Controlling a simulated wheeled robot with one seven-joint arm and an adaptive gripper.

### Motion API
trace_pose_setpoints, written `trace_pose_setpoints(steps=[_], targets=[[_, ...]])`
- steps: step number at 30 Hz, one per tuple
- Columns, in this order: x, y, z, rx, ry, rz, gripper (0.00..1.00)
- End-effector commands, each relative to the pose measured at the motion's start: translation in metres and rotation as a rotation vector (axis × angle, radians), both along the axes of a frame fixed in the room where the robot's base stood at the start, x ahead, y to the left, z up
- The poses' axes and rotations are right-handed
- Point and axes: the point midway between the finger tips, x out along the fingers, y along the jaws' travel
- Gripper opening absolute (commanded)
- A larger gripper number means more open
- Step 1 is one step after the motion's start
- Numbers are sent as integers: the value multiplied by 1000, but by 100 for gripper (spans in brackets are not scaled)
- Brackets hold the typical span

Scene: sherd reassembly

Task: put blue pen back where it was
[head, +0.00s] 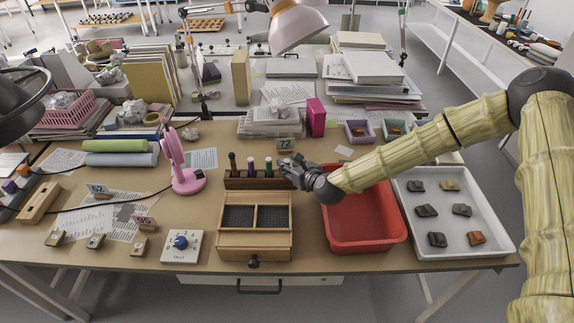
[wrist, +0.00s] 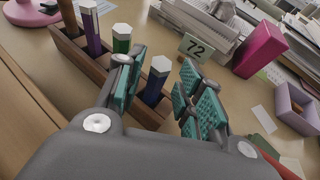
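The blue pen (wrist: 156,82) has a white hexagonal end and stands upright at the right end of the wooden rack (wrist: 98,66). My gripper (wrist: 160,78) is open, with one teal-padded finger on each side of the blue pen; I cannot tell whether either pad touches it. The gripper hides most of this pen in the head view. There, the rack (head: 246,183) stands behind the wooden box, and my gripper (head: 292,167) is at its right end. A green pen (head: 268,167), a purple pen (head: 251,166) and a dark brown tool (head: 233,165) stand in the rack.
A two-compartment wooden box (head: 227,241) sits in front of the rack. A red tub (head: 371,240) lies right, under my arm, beside a white tray (head: 458,247) of sherds. A pink lamp (head: 185,178) stands left. A "72" card (head: 285,144) and magenta box (head: 315,117) are behind.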

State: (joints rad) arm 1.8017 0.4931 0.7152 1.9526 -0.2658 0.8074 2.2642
Motion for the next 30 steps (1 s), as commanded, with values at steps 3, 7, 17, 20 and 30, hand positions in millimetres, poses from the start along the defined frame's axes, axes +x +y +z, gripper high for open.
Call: trace_pose_setpoints(steps=[3,7,17,20,30], targets=[[-14,-9,5,2,0,-1,37],[-31,-18,13,1,-1,-1,37],[-68,-39,31,1,0,0,37],[-74,-43,35,1,-2,-1,37],[-80,-46,38,0,-1,0,37]])
